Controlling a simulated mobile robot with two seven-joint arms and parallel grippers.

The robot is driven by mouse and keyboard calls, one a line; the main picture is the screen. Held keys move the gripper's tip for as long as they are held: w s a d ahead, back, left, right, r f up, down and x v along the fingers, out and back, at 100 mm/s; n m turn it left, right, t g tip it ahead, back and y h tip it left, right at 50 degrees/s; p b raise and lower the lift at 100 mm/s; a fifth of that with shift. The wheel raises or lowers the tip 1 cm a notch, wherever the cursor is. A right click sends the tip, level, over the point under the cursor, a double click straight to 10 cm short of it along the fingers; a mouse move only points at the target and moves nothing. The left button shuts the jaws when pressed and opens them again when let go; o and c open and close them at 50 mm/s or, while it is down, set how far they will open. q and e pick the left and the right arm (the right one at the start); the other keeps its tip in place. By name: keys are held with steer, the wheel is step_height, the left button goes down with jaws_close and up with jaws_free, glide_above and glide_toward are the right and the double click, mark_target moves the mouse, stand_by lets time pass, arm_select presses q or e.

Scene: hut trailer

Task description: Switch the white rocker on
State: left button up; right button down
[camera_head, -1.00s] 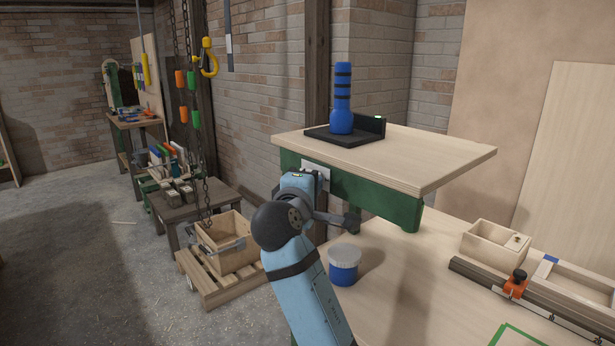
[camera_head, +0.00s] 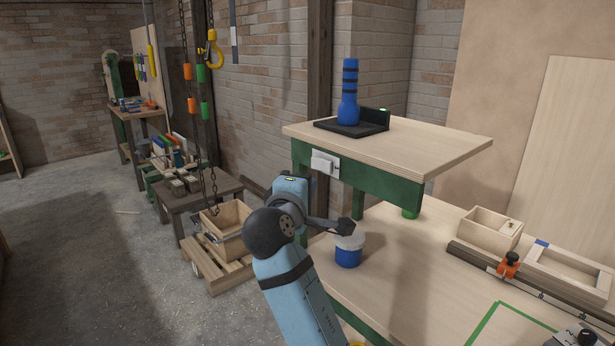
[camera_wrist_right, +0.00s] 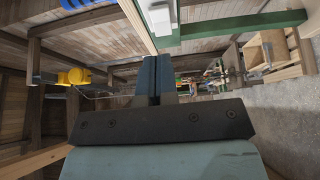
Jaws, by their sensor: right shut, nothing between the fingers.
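The white rocker (camera_head: 322,163) sits on a pale plate on the green apron of the raised wooden bench top. It also shows at the top of the right wrist view (camera_wrist_right: 159,16). The black base (camera_head: 345,130) under the blue bottle-shaped object (camera_head: 349,95) has a small light (camera_head: 384,110) that glows green. My right gripper (camera_wrist_right: 152,62) is shut and empty, its dark fingers together. It is apart from the rocker, with the rocker beyond the fingertips in the wrist view.
A blue tub with a pale lid (camera_head: 348,250) stands on the lower bench, close to my arm. A wooden box (camera_head: 487,236) and a rail with an orange clamp (camera_head: 508,265) are to the right. A chain with a yellow hook (camera_head: 212,50) hangs at left.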

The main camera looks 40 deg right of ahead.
arm_select(q)
steer(key=shift+w+d+r, duration=0.15)
steer(key=shift+d+r, duration=0.1)
steer(key=shift+r, duration=0.05)
arm_select(e)
steer(key=s+a, duration=0.1)
steer(key=s, duration=0.1)
steer(key=s+a, duration=0.2)
steer(key=shift+s+a, duration=0.1)
